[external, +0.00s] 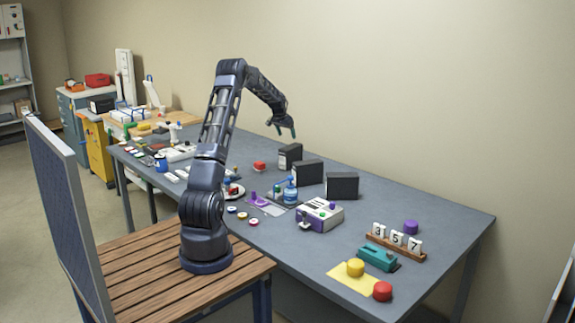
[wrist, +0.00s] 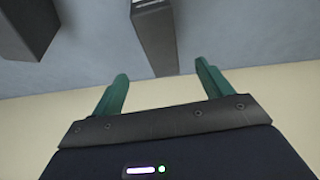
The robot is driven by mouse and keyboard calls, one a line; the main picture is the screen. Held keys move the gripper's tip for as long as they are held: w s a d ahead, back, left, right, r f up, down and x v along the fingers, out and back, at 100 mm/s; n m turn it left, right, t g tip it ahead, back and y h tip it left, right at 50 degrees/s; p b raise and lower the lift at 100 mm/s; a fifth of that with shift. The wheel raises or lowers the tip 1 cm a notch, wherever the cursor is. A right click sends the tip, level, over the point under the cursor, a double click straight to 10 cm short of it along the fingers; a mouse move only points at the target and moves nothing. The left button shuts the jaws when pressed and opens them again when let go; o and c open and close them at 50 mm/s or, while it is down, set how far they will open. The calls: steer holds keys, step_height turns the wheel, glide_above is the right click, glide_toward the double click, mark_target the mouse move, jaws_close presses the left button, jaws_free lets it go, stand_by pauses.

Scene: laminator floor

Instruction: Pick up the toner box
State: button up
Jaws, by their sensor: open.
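Three dark upright boxes stand in a row near the back of the grey table: a far one (external: 290,156), a middle one (external: 308,174) and a near one (external: 342,186). No readable label shows which is the toner box. My gripper (external: 282,133) is in the air above the far box, with its fingers pointing down. In the wrist view my gripper (wrist: 161,72) has its two green fingers apart and nothing between the tips. A dark box (wrist: 154,35) appears beyond the gap between them, and part of another dark box (wrist: 25,22) shows at upper left.
The wall (external: 400,90) runs close behind the table (external: 430,210). A blue-capped bottle (external: 290,190), a white and purple case (external: 320,216) and a red block (external: 259,166) stand in front of the boxes. A number rack (external: 396,243) is at right.

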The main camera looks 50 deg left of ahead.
mark_target(291, 147)
steer(key=x, duration=1)
steer(key=shift+w+a+r, duration=0.1)
steer(key=shift+w, duration=0.05)
steer(key=shift+f, duration=0.2)
steer(key=shift+f, duration=0.25)
stand_by(0.3)
steer(key=shift+c, duration=0.5)
steer(key=shift+w, duration=0.1)
jaws_close()
steer(key=shift+r, duration=0.1)
step_height(291, 147, up, 20)
steer(key=shift+r, duration=0.2)
